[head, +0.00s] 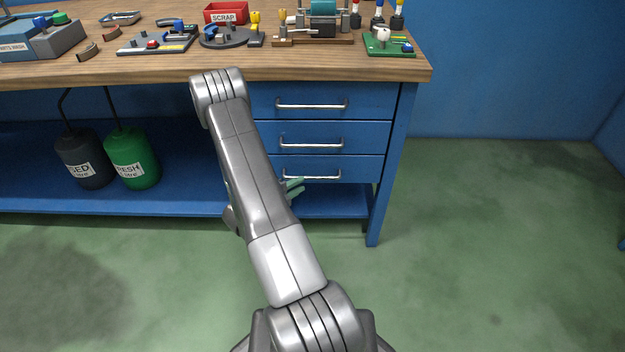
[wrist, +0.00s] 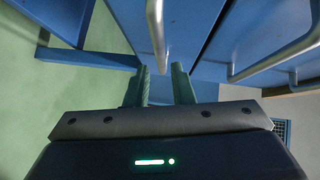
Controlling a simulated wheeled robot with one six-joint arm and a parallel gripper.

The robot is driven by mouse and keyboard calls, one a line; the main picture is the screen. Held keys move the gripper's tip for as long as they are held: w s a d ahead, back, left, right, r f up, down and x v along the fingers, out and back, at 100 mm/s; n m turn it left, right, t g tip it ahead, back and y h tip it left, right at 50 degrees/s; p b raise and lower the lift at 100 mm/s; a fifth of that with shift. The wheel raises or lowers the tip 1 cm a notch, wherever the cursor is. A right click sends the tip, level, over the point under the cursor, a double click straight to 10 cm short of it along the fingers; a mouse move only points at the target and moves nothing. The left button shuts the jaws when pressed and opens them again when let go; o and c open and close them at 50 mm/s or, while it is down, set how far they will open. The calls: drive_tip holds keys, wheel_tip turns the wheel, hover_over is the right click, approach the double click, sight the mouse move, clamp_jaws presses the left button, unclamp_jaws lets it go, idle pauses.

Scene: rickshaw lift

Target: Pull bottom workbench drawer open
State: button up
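The bottom drawer (head: 345,164) is the lowest of three blue drawers on the right of the workbench and looks closed. Its metal handle (head: 318,177) also shows in the wrist view (wrist: 157,30). My gripper (head: 296,186) is just below this handle in the head view, partly hidden behind my arm. In the wrist view its two green fingers (wrist: 161,68) stand apart. The end of the handle bar shows in the gap between the fingertips. I cannot tell whether the fingers touch it.
The middle drawer handle (head: 312,146) and top drawer handle (head: 312,106) are above. A blue lower shelf (head: 330,204) and bench leg (head: 387,180) are close by. Dark and green canisters (head: 134,160) stand left. The green floor (head: 480,250) is clear on the right.

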sight(310, 178)
drive_tip(key=b+x, duration=0.1)
drive_tip(key=x, duration=0.6)
clamp_jaws()
